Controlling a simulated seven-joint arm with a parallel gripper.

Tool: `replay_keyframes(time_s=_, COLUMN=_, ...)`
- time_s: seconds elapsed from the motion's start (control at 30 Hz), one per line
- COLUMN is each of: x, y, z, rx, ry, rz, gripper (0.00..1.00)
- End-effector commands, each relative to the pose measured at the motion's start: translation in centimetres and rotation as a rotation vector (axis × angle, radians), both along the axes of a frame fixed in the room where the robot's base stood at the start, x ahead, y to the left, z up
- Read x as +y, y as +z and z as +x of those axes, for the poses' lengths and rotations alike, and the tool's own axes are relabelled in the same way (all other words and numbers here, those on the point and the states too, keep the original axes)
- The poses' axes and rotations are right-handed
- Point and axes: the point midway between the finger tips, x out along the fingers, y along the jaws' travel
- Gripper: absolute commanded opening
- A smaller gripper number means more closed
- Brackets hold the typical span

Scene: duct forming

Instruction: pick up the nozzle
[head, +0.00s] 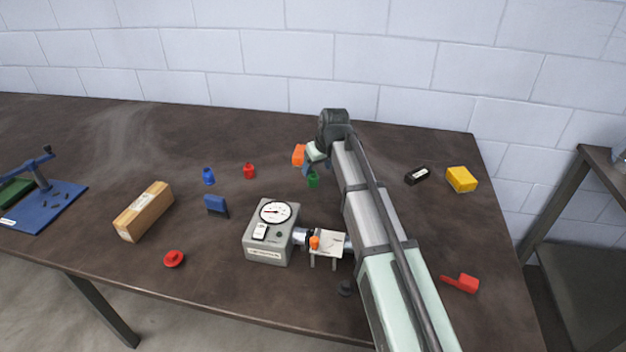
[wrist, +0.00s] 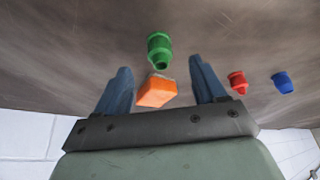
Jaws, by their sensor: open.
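Three nozzle-shaped pieces stand on the brown table: a green nozzle (head: 313,181), a red one (head: 249,171) and a blue one (head: 208,177). The wrist view shows the green nozzle (wrist: 159,48) just beyond my fingertips, roughly centred between them, with the red (wrist: 237,82) and blue (wrist: 283,82) ones off to the right. My gripper (wrist: 160,65) is open, its two blue fingers apart. An orange block (wrist: 157,92) shows between the fingers, nearer the palm in the picture; I cannot tell its height relative to them. In the head view my arm partly hides the gripper.
A grey gauge box (head: 270,250) with a side fixture stands in front of my gripper. A yellow block (head: 461,179) and a black piece (head: 417,175) lie right.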

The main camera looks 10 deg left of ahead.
Motion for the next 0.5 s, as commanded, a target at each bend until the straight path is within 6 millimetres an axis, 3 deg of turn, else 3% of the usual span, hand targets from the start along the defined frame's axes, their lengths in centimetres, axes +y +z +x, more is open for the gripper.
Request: replay_keyframes(time_s=0.5, x=0.9, y=-2.9, z=1.1, rx=0.001, ry=0.0, rz=-0.001, gripper=0.7)
